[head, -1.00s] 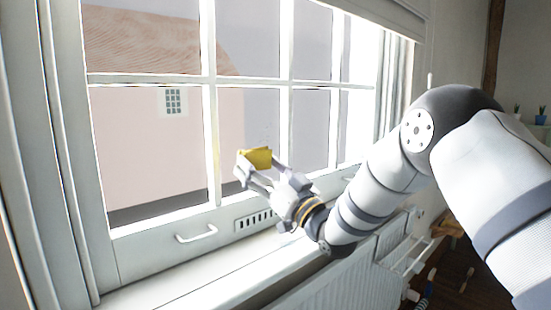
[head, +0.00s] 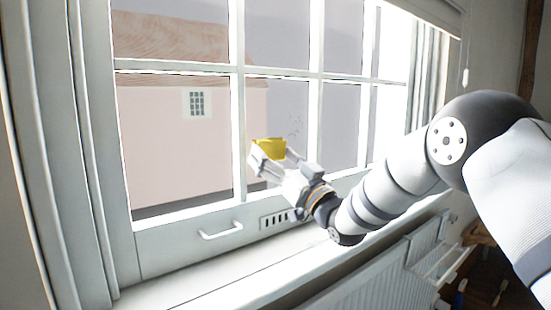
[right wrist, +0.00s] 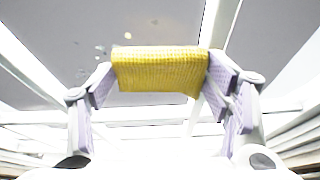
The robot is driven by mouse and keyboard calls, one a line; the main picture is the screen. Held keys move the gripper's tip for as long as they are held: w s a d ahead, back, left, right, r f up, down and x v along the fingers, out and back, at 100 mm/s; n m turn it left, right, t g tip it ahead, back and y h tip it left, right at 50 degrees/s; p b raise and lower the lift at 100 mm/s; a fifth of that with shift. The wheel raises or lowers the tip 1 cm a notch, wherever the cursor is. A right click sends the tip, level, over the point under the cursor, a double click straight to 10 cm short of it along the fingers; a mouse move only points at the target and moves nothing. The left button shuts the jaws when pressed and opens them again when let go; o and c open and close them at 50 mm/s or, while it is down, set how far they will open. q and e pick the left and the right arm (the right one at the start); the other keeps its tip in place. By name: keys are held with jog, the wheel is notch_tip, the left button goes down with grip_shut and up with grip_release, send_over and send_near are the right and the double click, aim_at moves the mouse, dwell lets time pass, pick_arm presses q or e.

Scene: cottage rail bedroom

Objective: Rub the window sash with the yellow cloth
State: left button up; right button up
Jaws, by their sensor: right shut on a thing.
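The window sash (head: 239,110) is white with several panes, a handle and a vent at its lower rail. Faint spots (head: 296,127) show on a pane just right of and above the cloth. The yellow cloth (head: 269,149) is folded into a small pad; it also shows in the right wrist view (right wrist: 158,70). My right gripper (head: 268,158) is shut on the cloth and holds it in front of the lower panes, near a vertical bar. Whether the cloth touches the glass I cannot tell. In the right wrist view, spots (right wrist: 100,50) lie left of the cloth. My left gripper is not in view.
A white handle (head: 221,231) sticks out from the lower rail, left of a slotted vent (head: 277,218). The sill (head: 215,281) below is bare. A white radiator (head: 375,272) stands under it. A blind cord (head: 465,78) hangs at the upper right.

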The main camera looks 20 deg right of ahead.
jog(key=shift+w+a+f+b, duration=0.1)
jog(key=shift+w+a+b, duration=0.2)
jog(key=shift+w, duration=0.3)
